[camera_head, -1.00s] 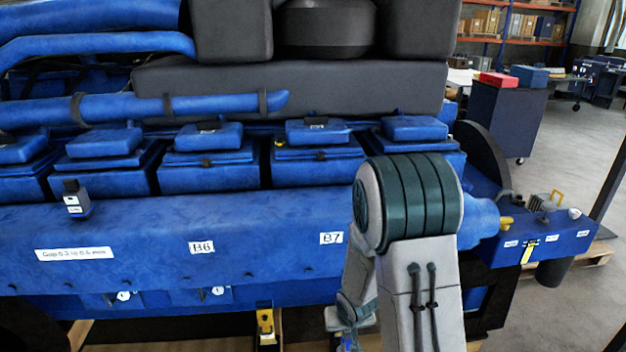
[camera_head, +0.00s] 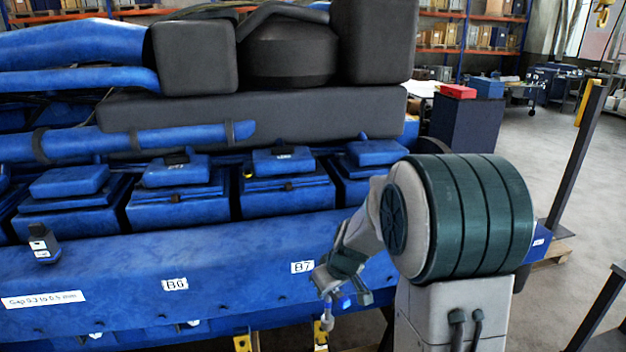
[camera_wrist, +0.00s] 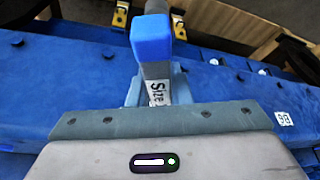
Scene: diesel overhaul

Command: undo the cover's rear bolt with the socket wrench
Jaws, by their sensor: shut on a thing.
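My gripper (camera_head: 338,289) hangs in front of the engine's blue side, just below and right of the B7 label. It is shut on a tool with a grey shaft, a blue end and a "Size" label, which I take to be the socket wrench (camera_wrist: 154,45). In the head view the wrench (camera_head: 328,322) points downward, small and partly hidden. Several blue box-shaped covers stand along the engine top, among them one above B7 (camera_head: 287,194) and one above B6 (camera_head: 178,205). The wrench is apart from these covers. I cannot make out the rear bolt.
A small black-topped device (camera_head: 43,244) stands on the blue ledge (camera_head: 110,262) at left. Dark grey ducts (camera_head: 255,117) and a blue pipe (camera_head: 140,138) run behind the covers. Open floor (camera_head: 545,155) lies at right, with dark posts (camera_head: 580,150) there.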

